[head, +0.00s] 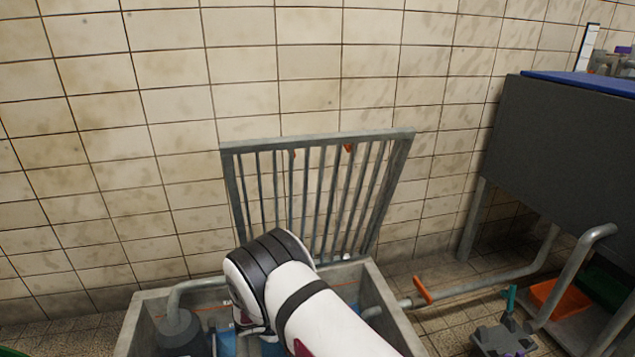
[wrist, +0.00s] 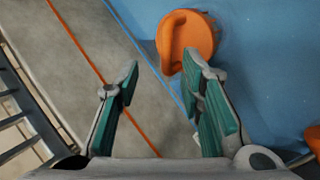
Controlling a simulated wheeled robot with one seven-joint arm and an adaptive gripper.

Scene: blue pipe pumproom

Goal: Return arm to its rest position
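My white arm with black bands (head: 325,318) reaches forward and down over an open grey pit (head: 389,310) in the head view. My gripper is hidden there. In the wrist view my gripper (wrist: 162,78) is open, its two teal-padded fingers apart with nothing between the pads. An orange round part with a raised handle (wrist: 190,38) is on or over a blue surface (wrist: 262,60), just beyond the right fingertip. I cannot tell whether the fingertip touches it.
A raised barred grate (head: 315,195) stands behind the pit near the tiled wall. Inside the pit is a dark pump-like body (head: 180,332) with a grey pipe. On the right are a grey bench (head: 555,150), a pipe with an orange handle (head: 422,290) and an orange bin (head: 560,298).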

